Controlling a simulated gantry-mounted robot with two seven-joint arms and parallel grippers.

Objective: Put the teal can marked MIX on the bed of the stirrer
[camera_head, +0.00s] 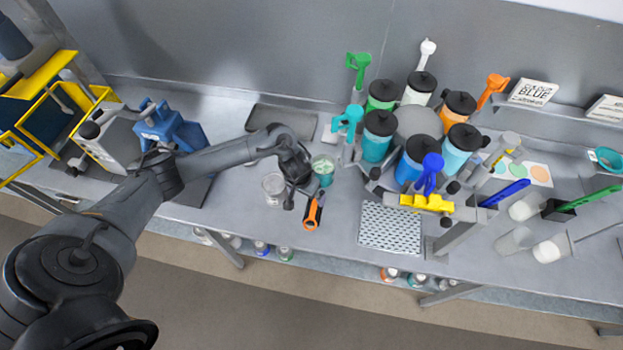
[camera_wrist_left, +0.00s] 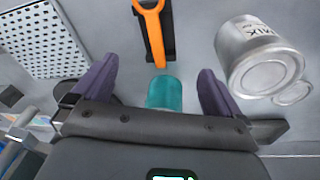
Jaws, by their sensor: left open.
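The teal can (camera_head: 323,168) stands on the bench just beyond my left gripper (camera_head: 308,176). In the left wrist view the teal can (camera_wrist_left: 164,93) shows between the two purple fingers of the left gripper (camera_wrist_left: 157,85). These fingers are open, with space on both sides of the can. No marking on the teal can is readable. A silver can (camera_wrist_left: 262,58) beside it carries the letters MIX; it also shows in the head view (camera_head: 273,185). A blue and grey machine (camera_head: 170,128) at the left may be the stirrer; its bed is partly hidden by my arm.
An orange-handled tool (camera_head: 313,212) lies close to the gripper. A perforated plate (camera_head: 390,228) lies to the right. A cluster of dispensers, including a teal one (camera_head: 379,135), stands behind it. A dark tray (camera_head: 283,120) lies at the back.

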